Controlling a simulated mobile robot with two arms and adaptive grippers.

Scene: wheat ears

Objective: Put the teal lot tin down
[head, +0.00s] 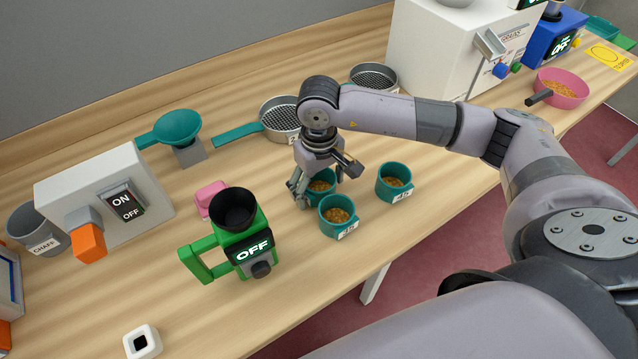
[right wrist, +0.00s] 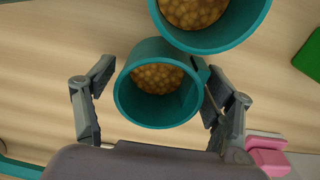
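A teal tin (head: 313,189) filled with golden grain sits between the fingers of my right gripper (head: 324,186) on the wooden table. In the right wrist view, the same tin (right wrist: 160,48) is between the two spread fingers of my right gripper (right wrist: 155,105). A gap shows on its left side; the right finger is close to the tin's handle, and I cannot tell if they touch. Two more teal tins with grain and white labels stand close by, a front one (head: 336,231) and a right one (head: 393,194). The held-over tin's label is hidden. My left gripper is out of view.
A green mill (head: 243,242) marked OFF and a pink block (head: 207,196) stand to the left. A white ON/OFF machine (head: 95,190) is far left. Table right of the tins is clear.

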